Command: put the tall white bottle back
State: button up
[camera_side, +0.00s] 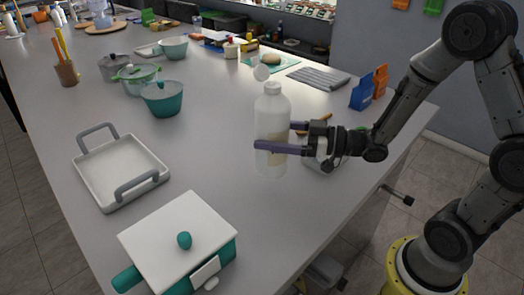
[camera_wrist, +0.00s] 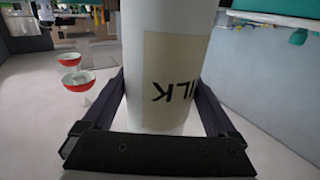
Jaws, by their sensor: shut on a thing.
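The tall white bottle (camera_side: 272,108) stands upright in my gripper (camera_side: 272,137) near the right side of the counter. My gripper is shut on it, with one purple finger on each side of its body. I cannot tell whether the bottle's base touches the counter.
A white tray (camera_side: 90,180) with grey handles and a teal pot with a white lid (camera_side: 178,232) stand to the left. A teal bowl (camera_side: 163,104) stands farther back. Blue (camera_side: 362,92) and orange (camera_side: 380,81) boxes stand by the right edge.

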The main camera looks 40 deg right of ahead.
jog(key=shift+w+a+f, duration=0.2)
jog(key=shift+w+f, duration=0.9)
jog(key=shift+f, duration=0.15)
jog(key=shift+w+f, duration=0.15)
jog(key=shift+f, duration=1.5)
jog(key=shift+f, duration=0.15)
jog(key=o, duration=1.4)
jog(key=shift+o, duration=0.2)
